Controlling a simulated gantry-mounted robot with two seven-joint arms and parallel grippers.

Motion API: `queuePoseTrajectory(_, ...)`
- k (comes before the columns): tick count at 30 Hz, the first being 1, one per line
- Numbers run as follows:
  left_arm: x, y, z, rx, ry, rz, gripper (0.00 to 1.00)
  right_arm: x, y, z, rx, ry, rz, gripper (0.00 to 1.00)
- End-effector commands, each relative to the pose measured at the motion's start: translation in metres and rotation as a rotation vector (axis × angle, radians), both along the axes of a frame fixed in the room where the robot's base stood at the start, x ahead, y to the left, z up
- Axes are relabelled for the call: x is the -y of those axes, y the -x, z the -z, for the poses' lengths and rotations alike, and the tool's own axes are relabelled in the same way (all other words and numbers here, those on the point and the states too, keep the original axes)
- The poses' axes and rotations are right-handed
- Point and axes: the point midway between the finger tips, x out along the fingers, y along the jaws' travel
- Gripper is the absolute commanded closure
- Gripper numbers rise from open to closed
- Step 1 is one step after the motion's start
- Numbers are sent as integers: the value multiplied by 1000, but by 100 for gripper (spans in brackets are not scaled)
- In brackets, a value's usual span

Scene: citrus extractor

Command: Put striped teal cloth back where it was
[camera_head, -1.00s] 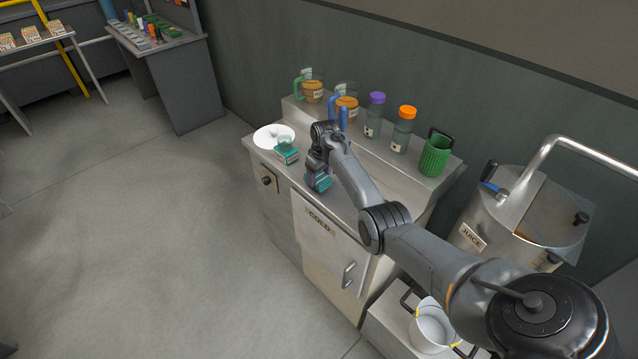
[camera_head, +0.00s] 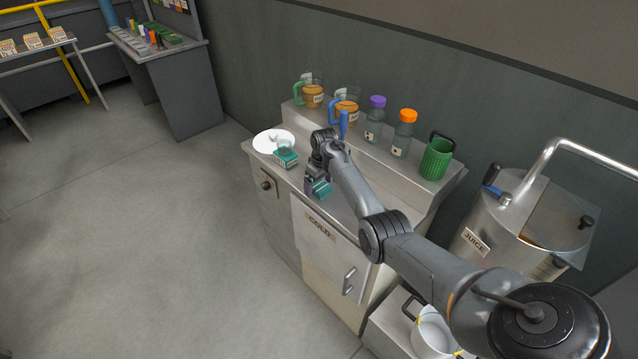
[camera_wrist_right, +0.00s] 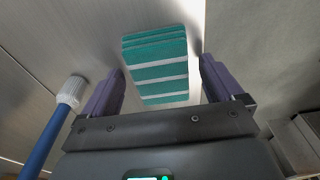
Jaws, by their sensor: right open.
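The striped teal cloth (camera_wrist_right: 158,70) is a folded block with white stripes. In the right wrist view it lies just ahead of and between the fingers of my right gripper (camera_wrist_right: 160,85), which is open. In the head view the cloth (camera_head: 321,188) shows at the front edge of the counter top, partly hidden by my right gripper (camera_head: 313,185). I cannot tell whether the fingers touch it. My left gripper is not in view.
Jugs, a purple-capped bottle (camera_head: 375,120), an orange-capped bottle (camera_head: 403,133) and a green basket (camera_head: 436,158) line the back shelf.

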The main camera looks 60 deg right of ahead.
Motion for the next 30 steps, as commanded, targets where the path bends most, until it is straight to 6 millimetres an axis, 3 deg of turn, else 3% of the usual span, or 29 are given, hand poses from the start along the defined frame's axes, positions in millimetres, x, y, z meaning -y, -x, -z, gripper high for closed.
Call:
queuePoseTrajectory(8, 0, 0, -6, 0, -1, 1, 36, 0, 1, -16, 1, 1, 0, 6)
queuePoseTrajectory(21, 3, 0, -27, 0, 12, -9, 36, -2, 10, -92, 2, 1, 1, 6)
queuePoseTrajectory(30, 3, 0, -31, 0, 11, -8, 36, -3, 13, -119, 1, 1, 0, 6)
